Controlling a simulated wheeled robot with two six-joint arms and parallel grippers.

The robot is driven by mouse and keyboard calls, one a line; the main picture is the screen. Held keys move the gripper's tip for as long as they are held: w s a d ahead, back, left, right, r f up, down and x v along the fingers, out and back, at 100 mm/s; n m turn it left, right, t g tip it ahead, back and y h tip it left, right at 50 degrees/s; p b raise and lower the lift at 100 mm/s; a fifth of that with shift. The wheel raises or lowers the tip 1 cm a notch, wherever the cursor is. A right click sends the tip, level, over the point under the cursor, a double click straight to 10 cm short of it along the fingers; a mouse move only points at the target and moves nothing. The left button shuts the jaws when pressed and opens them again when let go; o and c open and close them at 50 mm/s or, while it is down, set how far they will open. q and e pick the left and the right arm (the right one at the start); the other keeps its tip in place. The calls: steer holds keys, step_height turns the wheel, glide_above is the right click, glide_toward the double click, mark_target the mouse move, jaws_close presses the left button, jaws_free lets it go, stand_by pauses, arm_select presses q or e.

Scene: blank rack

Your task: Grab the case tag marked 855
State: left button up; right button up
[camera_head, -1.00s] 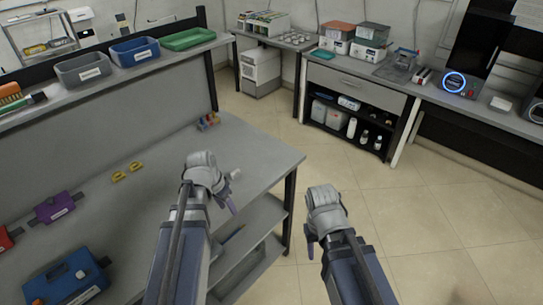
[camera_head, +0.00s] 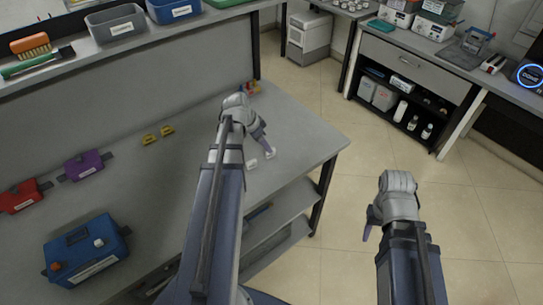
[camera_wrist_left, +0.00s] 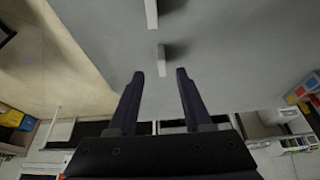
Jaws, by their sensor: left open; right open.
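Two small white pieces, one nearer (camera_head: 252,163) and one farther (camera_head: 270,154), lie on the grey workbench (camera_head: 205,165) near its right end. They may be case tags; no number is readable, so I cannot tell which is 855. My left gripper (camera_head: 262,146) is above the bench close to them. In the left wrist view the gripper (camera_wrist_left: 159,78) is open and empty, with one white piece (camera_wrist_left: 161,60) just beyond the gap between its fingers and another (camera_wrist_left: 151,14) farther up. My right gripper (camera_head: 368,222) is open over the floor, right of the bench.
Two yellow pieces (camera_head: 158,135), a purple case (camera_head: 84,165), a red case (camera_head: 20,197) and a blue case (camera_head: 86,254) sit left on the bench. A raised shelf (camera_head: 70,58) with bins runs behind. Open floor (camera_head: 470,200) lies to the right.

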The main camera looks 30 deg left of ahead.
arm_select(q)
steer(key=shift+f, duration=0.1)
steer(key=b+x, duration=0.4)
steer(key=x, duration=0.1)
steer(key=shift+w, duration=0.35)
steer(key=shift+c, duration=0.2)
jaws_close()
